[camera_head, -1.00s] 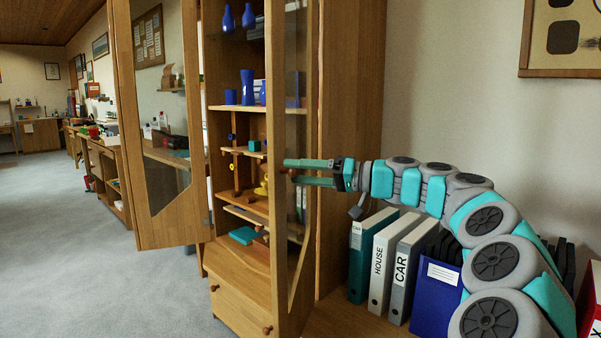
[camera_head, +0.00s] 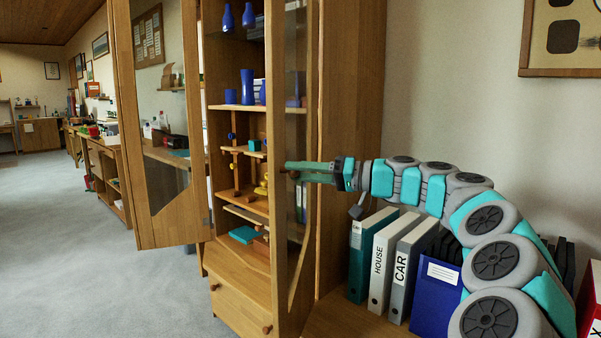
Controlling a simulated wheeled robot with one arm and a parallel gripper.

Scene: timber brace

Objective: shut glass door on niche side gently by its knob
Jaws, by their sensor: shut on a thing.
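The cabinet has two glass doors, both standing open. The right glass door (camera_head: 293,120) is seen nearly edge-on, beside the niche with the binders. The left glass door (camera_head: 130,130) is swung wide toward the left. My gripper (camera_head: 288,168) reaches in from the right at the right door, about mid-height. Its fingers are closed together on the small brown knob (camera_head: 285,173), which is mostly hidden by them.
Blue vases (camera_head: 247,88) and small items stand on the cabinet shelves. Several binders (camera_head: 383,262) stand in the niche below my arm. A drawer (camera_head: 240,302) is shut under the cabinet. Open carpet (camera_head: 80,260) lies to the left.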

